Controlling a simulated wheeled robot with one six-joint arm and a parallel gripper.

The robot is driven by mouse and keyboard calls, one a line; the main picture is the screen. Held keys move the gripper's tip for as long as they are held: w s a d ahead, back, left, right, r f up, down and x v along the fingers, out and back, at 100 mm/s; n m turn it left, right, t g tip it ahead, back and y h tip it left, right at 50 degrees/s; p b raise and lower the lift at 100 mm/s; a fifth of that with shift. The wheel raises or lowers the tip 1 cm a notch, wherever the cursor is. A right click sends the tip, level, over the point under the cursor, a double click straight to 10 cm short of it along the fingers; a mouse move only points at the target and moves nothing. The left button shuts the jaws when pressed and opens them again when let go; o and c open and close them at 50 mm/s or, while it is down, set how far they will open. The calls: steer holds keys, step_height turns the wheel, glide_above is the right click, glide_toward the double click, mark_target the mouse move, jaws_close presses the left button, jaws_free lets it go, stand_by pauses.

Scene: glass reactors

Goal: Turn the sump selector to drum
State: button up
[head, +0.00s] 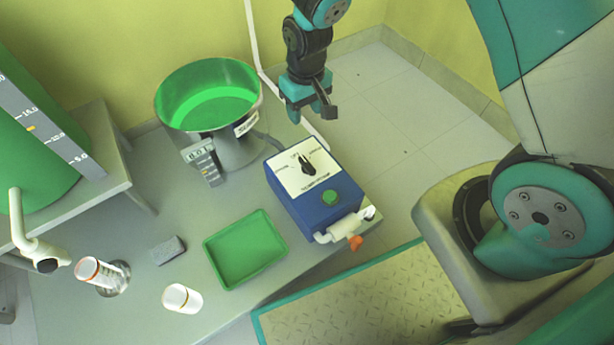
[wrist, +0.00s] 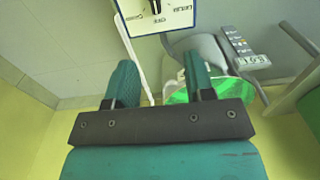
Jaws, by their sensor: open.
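The sump selector is a black pointer knob (head: 307,168) on the white label plate of a blue box (head: 312,205). Its tip points up towards the far edge of the plate; the label words are too small to read surely. In the wrist view part of the plate (wrist: 176,14) and the knob (wrist: 155,7) show at the top edge. My gripper (head: 313,112) hangs behind and above the box, apart from the knob. In the wrist view its two teal fingers (wrist: 160,80) are spread with nothing between them.
A metal sump with green liquid (head: 212,95) stands left of the box. The box has a green button (head: 330,197) and a white outlet with an orange tap (head: 355,243).

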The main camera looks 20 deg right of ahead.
steer(key=b, duration=0.1)
glide_above(307, 163)
step_height(307, 163, down, 5)
step_height(307, 163, down, 17)
steer(key=b, duration=0.8)
steer(key=shift+b, duration=0.3)
steer(key=shift+r, duration=0.1)
jaws_close()
